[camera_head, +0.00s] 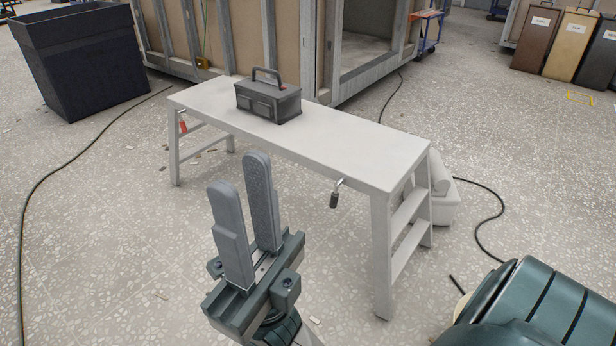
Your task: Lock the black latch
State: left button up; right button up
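The black latch (334,200) has a dark grip on a short metal stem. It hangs at the front edge of the white work platform (370,150), near the platform's right end. A red latch (183,126) sits at the left end of the same edge. My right gripper (238,174) is in front of the platform, left of the black latch and apart from it. Its two grey fingers point up with a gap between them, and nothing is between them. My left gripper is not in view.
A dark toolbox (268,101) stands on the platform. A large dark bin (80,60) is at the upper left. Cables (22,230) lie on the floor. A white object (444,206) sits beside the platform's right legs. The floor before the platform is mostly clear.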

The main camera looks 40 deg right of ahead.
aim_at(333, 203)
jog(key=i, duration=3.75)
jog(key=z, duration=4.4)
